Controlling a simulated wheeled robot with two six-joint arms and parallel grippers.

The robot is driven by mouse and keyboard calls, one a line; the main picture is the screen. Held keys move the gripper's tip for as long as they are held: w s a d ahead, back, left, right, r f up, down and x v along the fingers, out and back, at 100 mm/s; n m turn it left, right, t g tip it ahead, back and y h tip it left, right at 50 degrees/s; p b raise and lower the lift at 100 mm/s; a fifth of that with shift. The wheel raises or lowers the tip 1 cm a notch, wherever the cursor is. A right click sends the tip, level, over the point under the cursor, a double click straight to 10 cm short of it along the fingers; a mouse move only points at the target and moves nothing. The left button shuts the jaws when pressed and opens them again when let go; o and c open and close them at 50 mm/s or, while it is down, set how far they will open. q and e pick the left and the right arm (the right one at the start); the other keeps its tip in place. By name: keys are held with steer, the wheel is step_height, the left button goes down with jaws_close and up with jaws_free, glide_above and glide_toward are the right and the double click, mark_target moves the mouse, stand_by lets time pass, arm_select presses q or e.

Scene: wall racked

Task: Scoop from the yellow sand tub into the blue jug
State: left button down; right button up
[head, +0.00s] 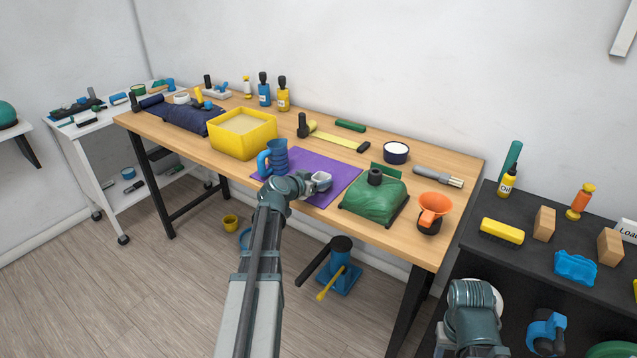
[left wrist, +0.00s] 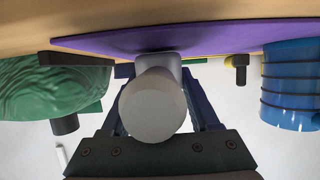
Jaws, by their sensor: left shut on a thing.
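The yellow sand tub (head: 240,150), an open box with pale sand, stands on the wooden bench left of the purple mat. The blue ribbed jug (head: 279,156) stands upright at the mat's left end, its handle to the left; it also shows in the left wrist view (left wrist: 290,85). My left gripper (head: 308,184) is over the mat's front part, right of the jug. It is shut on a light grey scoop (head: 322,180), whose rounded grey body (left wrist: 152,106) shows between the fingers. I cannot tell whether it touches the mat. My right gripper is not visible; only part of that arm shows.
The purple mat (head: 325,168) lies under the scoop. A green bag (head: 374,205) and an orange funnel (head: 434,206) stand to the right. A dark blue cloth (head: 180,114) lies left of the tub. Bottles (head: 283,97) stand behind. A black shelf (head: 515,250) is at right.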

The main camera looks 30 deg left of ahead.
arm_select(q)
steer(key=shift+f, duration=0.25)
steer(key=shift+c, duration=0.6)
jaws_free()
steer(key=shift+r, duration=0.15)
steer(key=p+v, duration=0.5)
steer(key=v, duration=0.8)
steer(key=shift+s, duration=0.4)
steer(key=shift+a, duration=0.15)
